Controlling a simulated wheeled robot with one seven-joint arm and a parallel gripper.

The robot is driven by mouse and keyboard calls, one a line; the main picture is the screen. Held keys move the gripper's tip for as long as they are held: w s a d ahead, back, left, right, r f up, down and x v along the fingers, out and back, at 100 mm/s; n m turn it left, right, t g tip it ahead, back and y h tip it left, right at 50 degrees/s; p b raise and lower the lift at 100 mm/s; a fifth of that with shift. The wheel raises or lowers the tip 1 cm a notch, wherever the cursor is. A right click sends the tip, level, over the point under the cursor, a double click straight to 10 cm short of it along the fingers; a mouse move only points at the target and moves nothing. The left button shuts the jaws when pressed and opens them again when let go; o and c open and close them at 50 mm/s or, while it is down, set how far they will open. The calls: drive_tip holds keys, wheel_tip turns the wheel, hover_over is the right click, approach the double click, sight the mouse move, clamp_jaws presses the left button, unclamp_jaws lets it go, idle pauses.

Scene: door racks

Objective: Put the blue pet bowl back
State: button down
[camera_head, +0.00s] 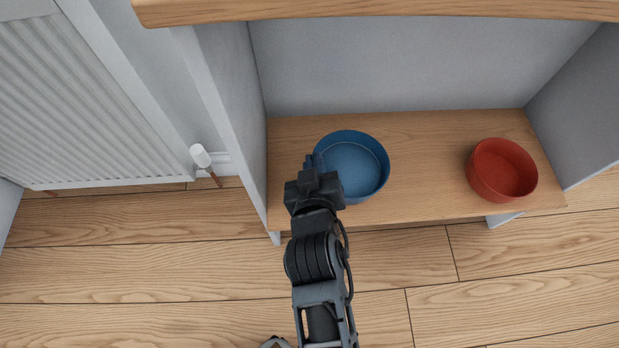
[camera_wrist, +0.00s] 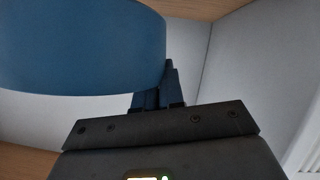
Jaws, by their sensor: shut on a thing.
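The blue pet bowl (camera_head: 352,168) is at the left part of a low wooden shelf in the head view, upright and empty. My gripper (camera_head: 315,162) is shut on the bowl's left rim. In the wrist view the bowl's blue side (camera_wrist: 80,45) fills the upper left, and my gripper's fingers (camera_wrist: 158,90) meet its right edge. I cannot tell whether the bowl's base touches the shelf or is slightly above it.
A red bowl (camera_head: 501,170) stands on the right of the wooden shelf (camera_head: 425,150). Grey side panels and a wooden upper board (camera_head: 380,10) enclose the shelf. A radiator (camera_head: 80,90) with a white valve (camera_head: 200,156) is at the left. Shelf room between the bowls is clear.

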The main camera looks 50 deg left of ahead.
drive_tip(key=f+b, duration=0.1)
drive_tip(key=f, duration=0.2)
drive_tip(key=a+f+b, duration=0.1)
drive_tip(key=shift+s+f+b, duration=0.35)
drive_tip(key=shift+r, duration=0.1)
drive_tip(key=c, duration=1.3)
unclamp_jaws()
drive_tip(key=shift+o, duration=0.2)
drive_tip(key=shift+d, duration=0.1)
drive_tip(key=p+v, duration=0.3)
drive_tip(key=v, duration=0.9)
drive_tip(key=shift+p, duration=0.3)
